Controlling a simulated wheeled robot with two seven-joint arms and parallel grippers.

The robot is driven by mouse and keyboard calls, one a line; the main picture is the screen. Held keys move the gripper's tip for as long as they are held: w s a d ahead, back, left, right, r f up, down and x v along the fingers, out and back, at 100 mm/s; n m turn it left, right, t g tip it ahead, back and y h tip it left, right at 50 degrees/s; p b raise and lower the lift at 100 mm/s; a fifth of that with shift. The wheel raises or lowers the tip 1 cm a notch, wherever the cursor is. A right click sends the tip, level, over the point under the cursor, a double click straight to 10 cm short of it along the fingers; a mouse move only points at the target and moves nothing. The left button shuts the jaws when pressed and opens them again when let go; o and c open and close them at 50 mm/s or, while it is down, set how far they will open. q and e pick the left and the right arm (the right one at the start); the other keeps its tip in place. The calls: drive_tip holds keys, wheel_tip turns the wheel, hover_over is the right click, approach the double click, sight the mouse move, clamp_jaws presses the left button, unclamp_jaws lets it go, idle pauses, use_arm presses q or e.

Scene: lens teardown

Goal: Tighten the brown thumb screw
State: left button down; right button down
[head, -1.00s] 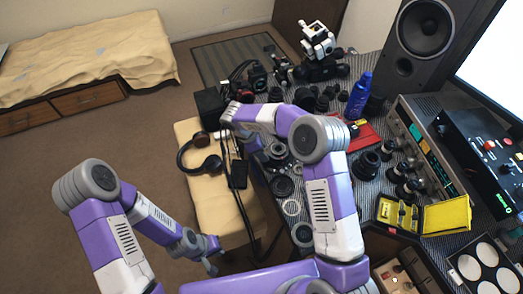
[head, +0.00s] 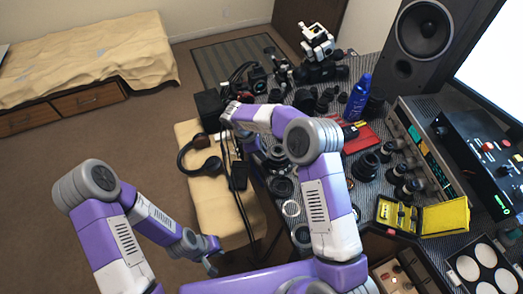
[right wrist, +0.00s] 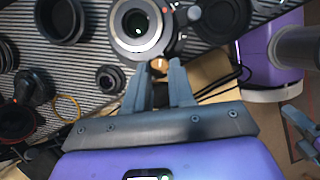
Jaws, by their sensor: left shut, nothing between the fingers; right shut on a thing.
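The brown thumb screw (right wrist: 158,65) shows as a small brown end between my right fingertips in the right wrist view. My right gripper (right wrist: 161,68) is shut on it. The screw sits at the edge of a silver-and-black ringed lens part (right wrist: 134,45), just beyond the fingertips. The fingers cover most of the screw, so I cannot tell how deep it sits. In the head view my right forearm largely hides this spot. My left gripper (head: 209,263) is shut and empty, low at the left, away from the table.
Several black lens parts and rings lie around on the striped mat (right wrist: 86,62). Headphones (head: 199,158) rest on the beige surface left of my right arm. A blue bottle (head: 357,98), a red mat (head: 366,137) and a yellow case (head: 445,216) are to the right.

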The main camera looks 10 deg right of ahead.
drive_tip(key=shift+w+d+m+g+y+p, duration=0.15)
drive_tip(key=shift+m+g+p, duration=0.2)
drive_tip(key=shift+m, duration=0.65)
drive_tip(key=shift+w+a+m+g+y+p, duration=0.1)
drive_tip(key=shift+m+g+y+p, duration=0.2)
drive_tip(key=shift+m, duration=0.7)
drive_tip(key=shift+w+d+m+g+y+p, duration=0.1)
drive_tip(key=shift+m+g+p, duration=0.3)
drive_tip(key=shift+m, duration=0.6)
drive_tip(key=c, duration=0.9)
unclamp_jaws()
drive_tip(key=shift+c, duration=0.2)
